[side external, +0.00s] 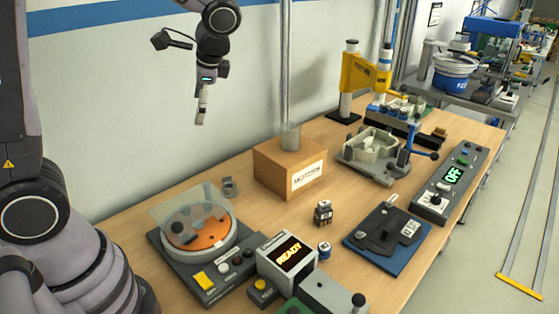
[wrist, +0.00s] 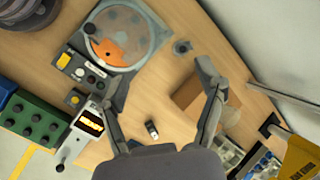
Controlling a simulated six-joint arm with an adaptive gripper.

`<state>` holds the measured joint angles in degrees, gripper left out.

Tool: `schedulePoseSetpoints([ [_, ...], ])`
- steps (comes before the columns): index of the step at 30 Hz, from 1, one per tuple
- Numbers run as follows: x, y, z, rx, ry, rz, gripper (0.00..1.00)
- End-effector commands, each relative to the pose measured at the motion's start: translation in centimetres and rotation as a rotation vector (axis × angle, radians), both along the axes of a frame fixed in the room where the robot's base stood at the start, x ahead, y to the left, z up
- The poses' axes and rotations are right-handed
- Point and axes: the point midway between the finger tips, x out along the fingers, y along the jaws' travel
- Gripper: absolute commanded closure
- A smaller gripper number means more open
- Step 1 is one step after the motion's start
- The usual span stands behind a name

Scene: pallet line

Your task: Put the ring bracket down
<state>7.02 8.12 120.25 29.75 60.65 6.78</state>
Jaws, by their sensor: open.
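The ring bracket (side external: 229,187) is a small grey part with a round opening. It rests on the wooden table between the turntable machine and the cardboard box. It also shows in the wrist view (wrist: 182,48), beyond my fingertips. My gripper (side external: 201,116) hangs high above the table, up and to the left of the bracket in the side view, clear of it. In the wrist view my gripper (wrist: 162,84) has its two fingers wide apart with nothing between them.
The turntable machine (side external: 165,248) with a clear cover stands left of the bracket. The cardboard box (side external: 265,170) with a metal post behind it stands right. A READY display (side external: 288,255), a dark fixture on a blue plate (side external: 387,237) and an OFF panel (side external: 450,185) stand nearer the front.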

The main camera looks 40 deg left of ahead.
Motion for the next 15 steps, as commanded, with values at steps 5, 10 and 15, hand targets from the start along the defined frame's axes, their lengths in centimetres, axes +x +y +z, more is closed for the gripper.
schedulePoseSetpoints([
  [5,-7.1,-1.3,4.7,-0.216,-0.264,0.186,0.31],
  [10,-12.5,-3.0,6.3,-0.407,-0.471,0.321,0.31],
  [15,-15.3,-4.3,6.6,-0.525,-0.594,0.393,0.31],
])
